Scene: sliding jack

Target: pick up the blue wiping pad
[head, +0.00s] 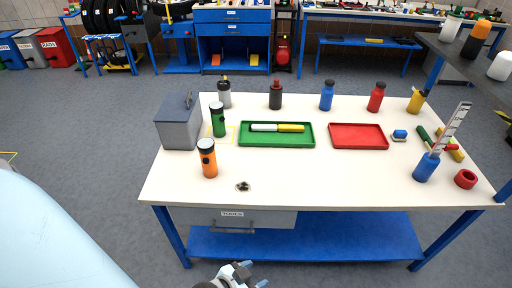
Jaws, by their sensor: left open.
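The blue wiping pad (399,133) lies on the white workbench (300,175), right of the red tray (358,142). It looks small, with a blue upper part over a paler base. My left gripper (254,275) shows at the bottom edge of the head view, in front of the bench and well away from the pad. It is open, with nothing seen between its fingers. Most of its arm is out of the picture. My right gripper is not in view.
A green tray (242,140) holds a marker-like white and yellow stick. Flashlights, bottles and a grey box (178,132) stand around it. Right of the pad are green and yellow tools, a blue cup (426,169) and a red ring (465,179). The bench's front middle is mostly clear, with a dark smudge.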

